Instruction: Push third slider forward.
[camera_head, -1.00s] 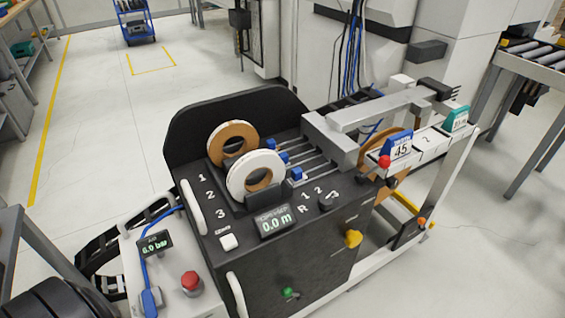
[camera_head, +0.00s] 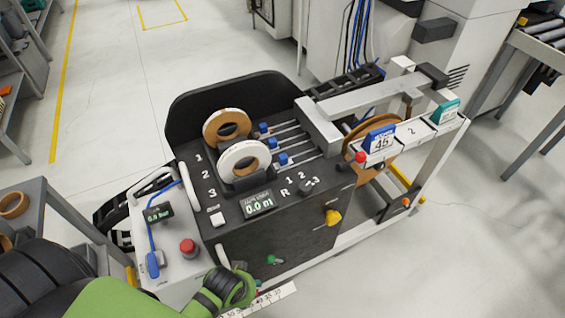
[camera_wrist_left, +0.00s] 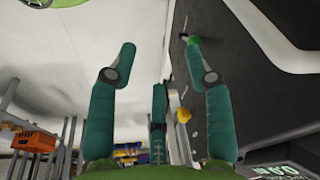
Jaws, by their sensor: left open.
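Three blue sliders sit on parallel rails on the black machine top (camera_head: 215,215) in the head view. The third slider (camera_head: 283,159) is nearest me, right of the white tape roll. The second slider (camera_head: 272,142) and first slider (camera_head: 263,127) lie behind it. My left arm enters the head view at the bottom left, low in front of the machine and well apart from the sliders. In the left wrist view my left gripper (camera_wrist_left: 160,46) is open, with nothing between its teal fingers. The sliders do not show there. My right gripper is not in view.
A brown-edged roll (camera_head: 227,129) and a white roll (camera_head: 244,161) stand left of the sliders. A grey arm-like bar (camera_head: 375,102) crosses the right side. A red button (camera_head: 188,247), yellow knob (camera_head: 333,217) and ruler (camera_head: 268,298) are near the front.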

